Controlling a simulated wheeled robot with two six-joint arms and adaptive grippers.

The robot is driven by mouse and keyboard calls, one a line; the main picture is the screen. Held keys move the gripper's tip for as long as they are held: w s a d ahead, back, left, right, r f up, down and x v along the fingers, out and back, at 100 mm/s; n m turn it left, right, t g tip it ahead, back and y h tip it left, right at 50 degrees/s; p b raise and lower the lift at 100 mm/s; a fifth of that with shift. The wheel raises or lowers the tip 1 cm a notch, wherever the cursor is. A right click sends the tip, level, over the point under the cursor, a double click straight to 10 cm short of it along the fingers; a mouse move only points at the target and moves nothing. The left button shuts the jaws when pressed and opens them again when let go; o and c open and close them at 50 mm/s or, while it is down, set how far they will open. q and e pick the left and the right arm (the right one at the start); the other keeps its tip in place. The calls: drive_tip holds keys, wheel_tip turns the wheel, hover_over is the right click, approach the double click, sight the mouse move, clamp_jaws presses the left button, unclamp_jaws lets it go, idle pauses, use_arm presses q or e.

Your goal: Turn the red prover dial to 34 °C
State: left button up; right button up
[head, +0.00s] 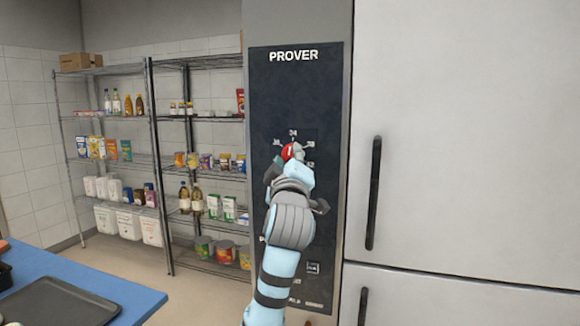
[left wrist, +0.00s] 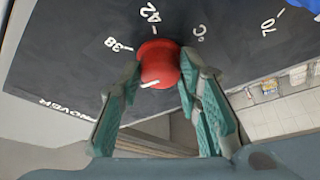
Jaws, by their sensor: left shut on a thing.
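The red prover dial (head: 290,152) is on the dark panel under the word PROVER, with 34 printed above it and 38 to its upper right. The left wrist view shows the dial (left wrist: 159,64) close up, with 38 and 42 printed beside it. A white line on its face points toward the lower left, to the finger on that side; whatever mark lies there is hidden. My left gripper (head: 289,162) is shut on the dial, with its teal fingers (left wrist: 159,88) on either side of it. My right gripper is not in view.
A tall pale door with a dark vertical handle (head: 373,193) stands right of the panel. Wire shelves (head: 199,117) with goods stand at the back left. A blue table (head: 134,294) with a dark tray (head: 62,303) is at the lower left. Floor shows between table and shelves.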

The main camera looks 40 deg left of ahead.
use_arm(q)
drive_tip(key=shift+r+n+g, duration=0.1)
drive_tip(key=shift+n+g, duration=0.4)
drive_tip(key=shift+n, duration=0.4)
drive_tip(key=o, duration=1.1)
drive_tip(key=shift+o, duration=0.2)
drive_tip(key=v, duration=1.2)
